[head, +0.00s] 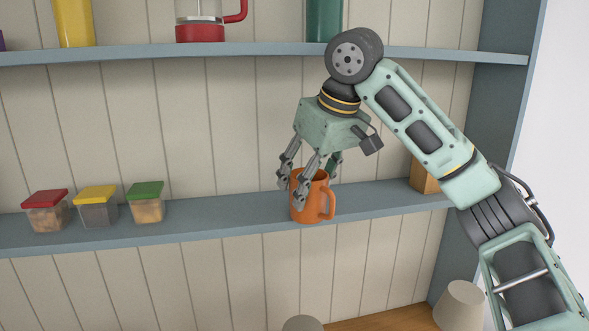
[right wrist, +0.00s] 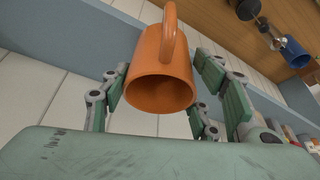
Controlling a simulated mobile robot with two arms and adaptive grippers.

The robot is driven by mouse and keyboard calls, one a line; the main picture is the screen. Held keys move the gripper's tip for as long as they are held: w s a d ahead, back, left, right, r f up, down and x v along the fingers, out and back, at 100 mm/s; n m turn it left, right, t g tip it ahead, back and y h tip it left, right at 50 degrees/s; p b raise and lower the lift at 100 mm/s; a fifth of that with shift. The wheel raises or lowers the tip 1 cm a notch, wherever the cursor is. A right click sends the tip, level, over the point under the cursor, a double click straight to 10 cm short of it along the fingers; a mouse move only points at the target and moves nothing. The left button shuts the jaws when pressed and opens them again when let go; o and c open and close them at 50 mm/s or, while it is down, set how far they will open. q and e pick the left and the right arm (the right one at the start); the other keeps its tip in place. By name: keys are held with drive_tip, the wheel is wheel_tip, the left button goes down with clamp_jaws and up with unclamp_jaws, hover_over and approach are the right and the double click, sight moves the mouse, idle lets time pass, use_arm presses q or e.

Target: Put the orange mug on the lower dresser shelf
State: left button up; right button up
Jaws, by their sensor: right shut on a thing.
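The orange mug (head: 312,208) is upright at the lower dresser shelf (head: 225,212), right of its middle, with its handle to the right. Its base overlaps the shelf's front edge in the head view; I cannot tell whether it rests on the shelf. My right gripper (head: 301,190) comes from above and is shut on the mug, fingers on both sides of its rim. In the right wrist view the orange mug (right wrist: 160,88) shows its open mouth between the fingers (right wrist: 170,100). My left gripper is not in view.
Lidded containers, red (head: 46,211), yellow (head: 97,208) and green (head: 146,203), stand left on the lower shelf. A wooden block (head: 424,178) stands right, behind my arm. The upper shelf (head: 120,53) holds a red press (head: 200,31) and canisters. Between containers and mug the shelf is clear.

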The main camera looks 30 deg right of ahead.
sight(299, 171)
drive_tip(key=shift+w+r, duration=0.15)
drive_tip(key=shift+w, duration=0.15)
drive_tip(key=w+p, duration=0.1)
drive_tip(key=w, duration=0.1)
drive_tip(key=w+p, duration=0.1)
drive_tip(key=p, duration=0.1)
drive_tip(key=shift+w+a+r, duration=0.15)
drive_tip(key=shift+w+a, duration=0.05)
drive_tip(key=shift+w, duration=0.2)
drive_tip(key=shift+w+a+f, duration=0.1)
drive_tip(key=shift+w+f, duration=0.05)
drive_tip(key=shift+f, duration=0.15)
drive_tip(key=shift+s, duration=0.2)
